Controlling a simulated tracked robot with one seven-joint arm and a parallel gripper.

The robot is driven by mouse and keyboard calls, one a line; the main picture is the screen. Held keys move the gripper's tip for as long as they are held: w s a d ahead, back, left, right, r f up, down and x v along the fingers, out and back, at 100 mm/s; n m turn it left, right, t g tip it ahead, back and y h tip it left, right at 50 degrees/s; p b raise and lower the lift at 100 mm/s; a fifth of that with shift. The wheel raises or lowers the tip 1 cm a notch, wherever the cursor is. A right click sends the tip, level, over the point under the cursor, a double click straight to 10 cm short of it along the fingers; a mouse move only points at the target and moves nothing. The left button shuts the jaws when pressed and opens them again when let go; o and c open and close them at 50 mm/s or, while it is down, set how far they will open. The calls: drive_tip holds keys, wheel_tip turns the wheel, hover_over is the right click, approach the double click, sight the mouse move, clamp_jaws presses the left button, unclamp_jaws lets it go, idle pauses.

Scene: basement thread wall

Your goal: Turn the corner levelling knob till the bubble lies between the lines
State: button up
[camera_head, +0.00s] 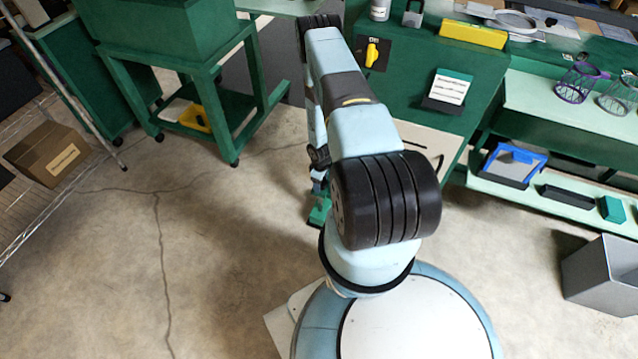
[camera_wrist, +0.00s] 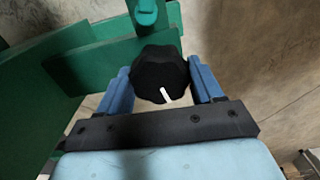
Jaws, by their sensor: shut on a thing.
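The corner levelling knob (camera_wrist: 160,76) is black and lobed with a white mark that points toward the bottom of the wrist view. My gripper (camera_wrist: 161,84) has a blue finger on each side of the knob and is shut on it. A green frame (camera_wrist: 85,68) with a green post lies just beyond the knob.
A green cabinet (camera_head: 428,100) with a yellow switch (camera_head: 372,54) stands behind my arm. A green bench shelf (camera_head: 540,178) is at the right, with a grey bin (camera_head: 604,275) on the floor. A cardboard box (camera_head: 46,153) is at the left. The floor at centre left is clear.

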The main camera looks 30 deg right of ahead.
drive_tip(key=shift+s+m, duration=0.2)
drive_tip(key=shift+m, duration=0.7)
drive_tip(key=o, duration=0.7)
drive_tip(key=shift+o, duration=0.2)
drive_tip(key=shift+w, duration=0.1)
wheel_tip(320, 180, up, 14)
drive_tip(key=shift+f, duration=0.2)
